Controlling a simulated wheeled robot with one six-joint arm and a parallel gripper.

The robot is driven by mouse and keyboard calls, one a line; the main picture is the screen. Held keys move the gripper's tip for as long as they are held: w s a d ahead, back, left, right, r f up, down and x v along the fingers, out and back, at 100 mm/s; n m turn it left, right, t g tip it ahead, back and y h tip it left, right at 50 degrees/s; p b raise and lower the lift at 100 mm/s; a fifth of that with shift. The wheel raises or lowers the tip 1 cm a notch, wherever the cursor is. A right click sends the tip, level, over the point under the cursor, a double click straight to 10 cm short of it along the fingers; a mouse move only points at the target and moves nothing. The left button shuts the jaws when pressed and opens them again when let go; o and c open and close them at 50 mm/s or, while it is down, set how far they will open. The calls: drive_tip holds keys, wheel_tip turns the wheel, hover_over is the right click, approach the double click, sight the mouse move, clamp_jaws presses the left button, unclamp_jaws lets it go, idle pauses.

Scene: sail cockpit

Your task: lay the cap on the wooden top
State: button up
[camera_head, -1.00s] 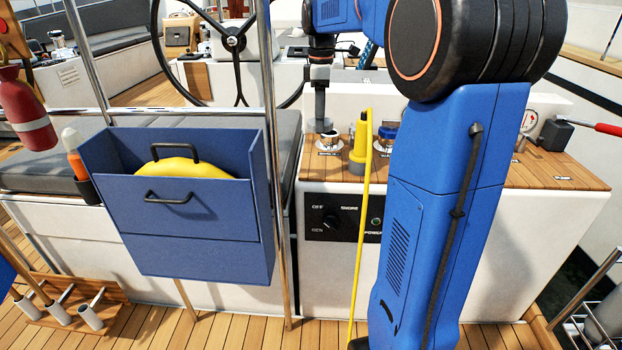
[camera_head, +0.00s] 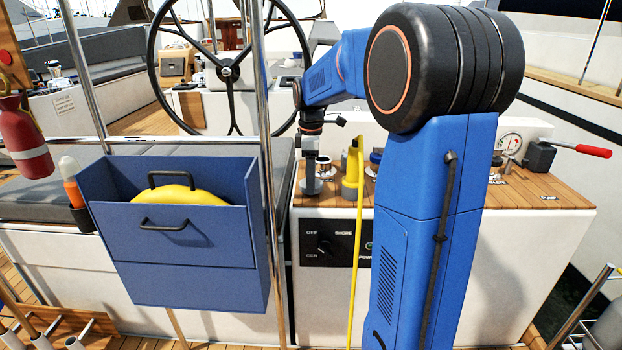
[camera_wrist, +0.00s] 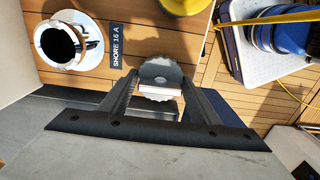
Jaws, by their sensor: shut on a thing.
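My gripper (camera_wrist: 160,97) is shut on the cap (camera_wrist: 159,73), a pale grey round disc with a scalloped rim. In the head view my gripper (camera_head: 311,178) holds the cap (camera_head: 311,187) flat at the left front part of the wooden top (camera_head: 543,187). I cannot tell whether the cap touches the wood. In the wrist view the wooden top (camera_wrist: 120,18) carries an open round socket (camera_wrist: 60,42) with a dark hole, beside a label reading SHORE 16 A. The fingers hide part of the cap.
A yellow plug (camera_head: 351,178) with a yellow cable (camera_head: 358,260) stands just right of my gripper. A red-handled lever (camera_head: 593,151) is at the far right of the top. A steel post (camera_head: 266,150) and a blue box (camera_head: 185,260) stand to the left.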

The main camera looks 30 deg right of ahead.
drive_tip(key=shift+f, duration=0.15)
drive_tip(key=o, duration=1.2)
drive_tip(key=shift+c, duration=0.2)
wheel_tip(320, 180, up, 11)
drive_tip(key=shift+r, duration=0.15)
drive_tip(key=s+a+m+t, duration=0.1)
drive_tip(key=s+a+m, duration=0.1)
drive_tip(key=s+a, duration=0.4)
drive_tip(key=s+a+f+m+t, duration=0.1)
drive_tip(key=s+a+f+m, duration=0.2)
drive_tip(key=s, duration=0.5)
drive_tip(key=s+a+f+m+t, duration=0.1)
drive_tip(key=s+a+f+m, duration=0.2)
drive_tip(key=s+f, duration=0.3)
drive_tip(key=s+a+f+m+t, duration=0.1)
drive_tip(key=s+a+f+m, duration=0.2)
drive_tip(key=s, duration=0.7)
wheel_tip(320, 180, down, 2)
drive_tip(key=shift+a+f+t, duration=0.15)
drive_tip(key=shift+a+t, duration=0.25)
